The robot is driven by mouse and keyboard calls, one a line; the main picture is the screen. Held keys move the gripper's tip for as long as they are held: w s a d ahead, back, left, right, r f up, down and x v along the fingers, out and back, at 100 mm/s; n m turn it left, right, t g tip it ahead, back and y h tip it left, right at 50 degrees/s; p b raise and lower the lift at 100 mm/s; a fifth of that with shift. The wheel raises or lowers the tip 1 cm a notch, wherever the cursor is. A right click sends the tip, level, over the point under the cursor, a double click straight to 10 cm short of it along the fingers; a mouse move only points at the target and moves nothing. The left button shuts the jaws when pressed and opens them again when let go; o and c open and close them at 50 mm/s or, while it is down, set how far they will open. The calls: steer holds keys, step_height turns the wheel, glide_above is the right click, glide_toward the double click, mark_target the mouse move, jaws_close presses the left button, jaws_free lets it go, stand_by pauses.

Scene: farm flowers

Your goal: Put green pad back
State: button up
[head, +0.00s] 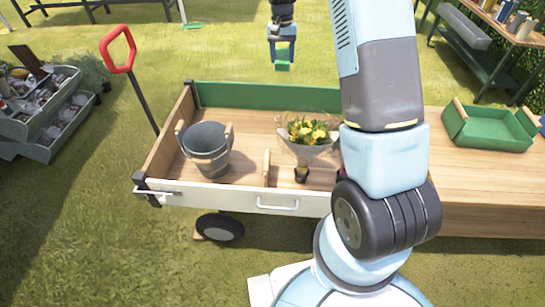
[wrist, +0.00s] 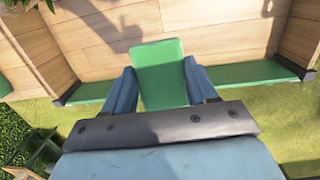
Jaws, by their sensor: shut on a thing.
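The green pad (wrist: 160,75) is held between the two blue fingers of my gripper (wrist: 161,88) in the wrist view. In the head view my gripper (head: 283,54) hangs over the far side of the wooden cart, with the pad (head: 283,66) at its fingertips. The pad is in the air, apart from the cart as far as I can see. The cart's far wall has a green edge panel (head: 268,95), also seen on both sides of the pad in the wrist view (wrist: 255,72).
The wooden cart (head: 240,185) holds a grey bucket (head: 205,148) and a wrapped bouquet of yellow flowers (head: 308,132). A green tray (head: 489,128) stands on the wooden surface at right. A red-handled bar (head: 118,50) rises at left. Grass lies beyond the cart.

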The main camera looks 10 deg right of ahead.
steer(key=shift+a, duration=0.4)
steer(key=shift+f, duration=0.1)
step_height(320, 180, down, 15)
steer(key=s+a+m+y, duration=0.1)
steer(key=m+y, duration=0.1)
steer(key=m, duration=0.6)
steer(key=m+t+y, duration=0.1)
steer(key=m+t, duration=0.1)
steer(key=m, duration=0.8)
glide_above(286, 149)
steer(key=d, duration=0.1)
step_height(286, 149, down, 15)
steer(key=f, duration=0.9)
steer(key=shift+s+f, duration=0.1)
steer(key=shift+s, duration=0.1)
